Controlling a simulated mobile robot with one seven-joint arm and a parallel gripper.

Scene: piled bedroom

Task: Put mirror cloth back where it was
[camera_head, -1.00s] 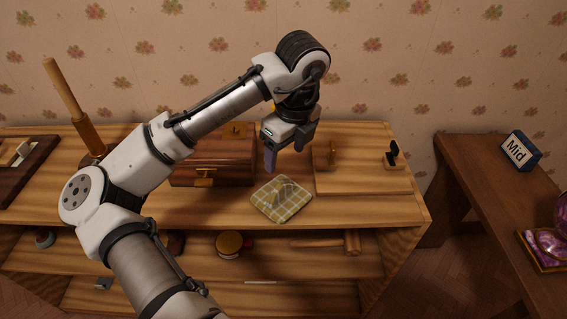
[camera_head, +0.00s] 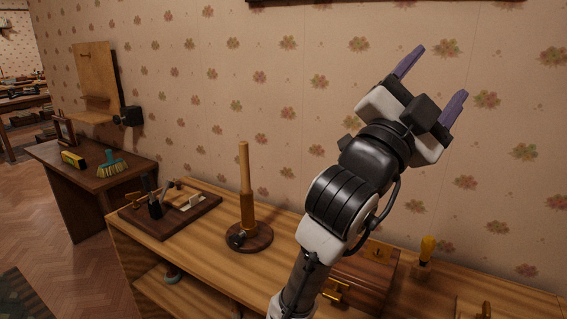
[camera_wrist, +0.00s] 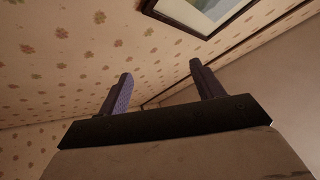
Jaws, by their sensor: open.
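My gripper (camera_head: 432,88) is raised in front of the wallpapered wall, pointing up, with its two purple fingers spread and nothing between them. In the wrist view the open fingers (camera_wrist: 160,92) point toward the upper wall and ceiling. The mirror cloth, a folded yellow-green checked cloth in the earlier head view, is out of view now.
The wooden shelf top (camera_head: 200,258) holds a post on a round base (camera_head: 248,235), a dark tray (camera_head: 170,210) with small items and a wooden chest (camera_head: 365,275). A dark side table (camera_head: 90,175) with a brush (camera_head: 110,163) stands at left. A framed picture (camera_wrist: 200,12) hangs above.

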